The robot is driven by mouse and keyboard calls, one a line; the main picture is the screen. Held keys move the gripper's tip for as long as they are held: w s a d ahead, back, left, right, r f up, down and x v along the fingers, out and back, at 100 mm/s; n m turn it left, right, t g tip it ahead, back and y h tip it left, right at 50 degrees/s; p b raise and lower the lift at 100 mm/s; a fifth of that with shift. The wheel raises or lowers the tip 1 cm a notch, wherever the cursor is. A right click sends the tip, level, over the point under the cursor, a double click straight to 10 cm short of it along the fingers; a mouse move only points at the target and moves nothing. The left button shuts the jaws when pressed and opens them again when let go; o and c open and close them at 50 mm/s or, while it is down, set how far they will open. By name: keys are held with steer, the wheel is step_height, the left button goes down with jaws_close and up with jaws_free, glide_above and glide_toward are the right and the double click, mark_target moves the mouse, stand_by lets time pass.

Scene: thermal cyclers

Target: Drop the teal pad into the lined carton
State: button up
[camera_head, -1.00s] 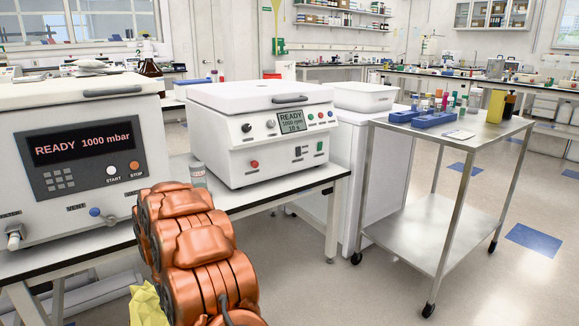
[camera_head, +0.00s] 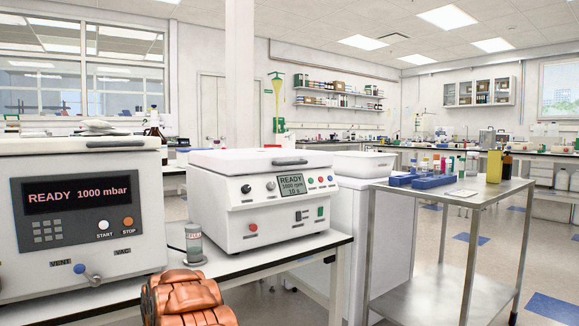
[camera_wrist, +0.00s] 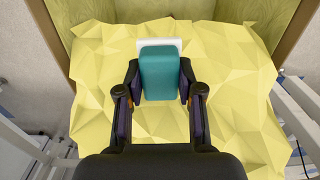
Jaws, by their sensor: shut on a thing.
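The teal pad (camera_wrist: 159,77) shows in the wrist view, a teal block with a white edge behind it. My gripper (camera_wrist: 158,88) is shut on it, one dark finger at each side. The lined carton (camera_wrist: 57,22) lies beyond the pad, with brown walls and a crumpled yellow liner (camera_wrist: 235,75) spread over its opening and rim. The pad is seen in front of the liner; whether it touches the liner I cannot tell. The head view shows neither the pad, the carton nor my gripper.
In the head view, a bench (camera_head: 250,260) carries a vacuum unit (camera_head: 85,215), a centrifuge (camera_head: 262,200) and a small jar (camera_head: 194,244). A steel cart (camera_head: 470,195) with racks and bottles stands to the right. Pale rails flank the carton in the wrist view.

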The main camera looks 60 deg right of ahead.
steer(key=shift+f+b, duration=0.8)
steer(key=shift+f, duration=0.85)
steer(key=o, duration=1.1)
steer(key=shift+r, duration=0.15)
step_height(320, 180, up, 11)
steer(key=shift+w+r, duration=0.1)
steer(key=shift+r, duration=0.3)
